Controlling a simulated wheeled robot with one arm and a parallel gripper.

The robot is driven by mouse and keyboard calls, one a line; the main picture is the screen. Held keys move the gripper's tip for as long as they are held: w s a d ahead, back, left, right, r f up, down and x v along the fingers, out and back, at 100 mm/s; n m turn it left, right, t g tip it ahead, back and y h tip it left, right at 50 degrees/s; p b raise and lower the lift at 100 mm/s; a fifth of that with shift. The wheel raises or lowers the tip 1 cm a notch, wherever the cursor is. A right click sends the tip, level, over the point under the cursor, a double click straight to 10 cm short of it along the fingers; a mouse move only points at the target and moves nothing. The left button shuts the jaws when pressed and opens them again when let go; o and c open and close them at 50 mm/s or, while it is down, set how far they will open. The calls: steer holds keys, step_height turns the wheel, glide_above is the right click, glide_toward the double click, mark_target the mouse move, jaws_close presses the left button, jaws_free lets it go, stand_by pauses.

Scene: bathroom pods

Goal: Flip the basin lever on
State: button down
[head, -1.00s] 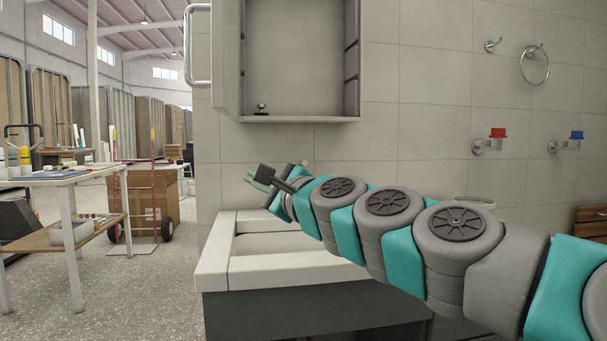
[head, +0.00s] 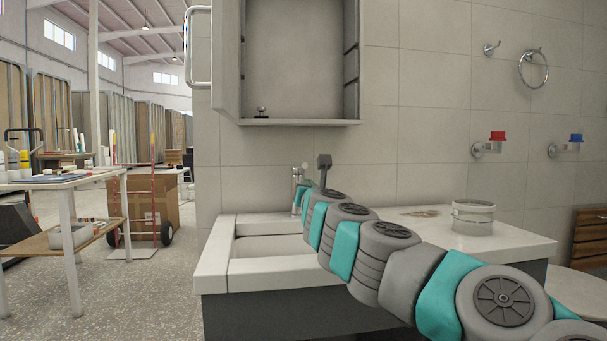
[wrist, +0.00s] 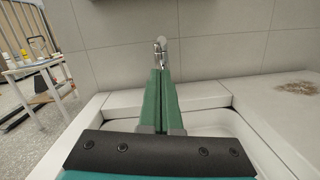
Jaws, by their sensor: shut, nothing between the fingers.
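The chrome basin tap with its lever (head: 298,174) stands at the back of the white basin (head: 270,270), against the tiled wall. In the wrist view the tap (wrist: 161,46) is upright just past my fingertips, near the middle of the picture. My gripper (wrist: 160,72) has its two green fingers together, with nothing held, and points over the basin at the tap. The tips overlap the tap's lower part in this view; I cannot tell whether they touch it. In the head view my wrist hides most of the fingers.
An open wall cabinet (head: 300,65) hangs above the tap. Red and blue valves are on the wall at right.

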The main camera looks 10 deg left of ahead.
mark_target(301, 168)
steer(key=shift+w, duration=0.1)
steer(key=shift+p+x, duration=1.75)
steer(key=shift+x, duration=2.1)
steer(key=shift+p+x, duration=0.75)
steer(key=shift+x, duration=0.45)
steer(key=shift+f, duration=0.1)
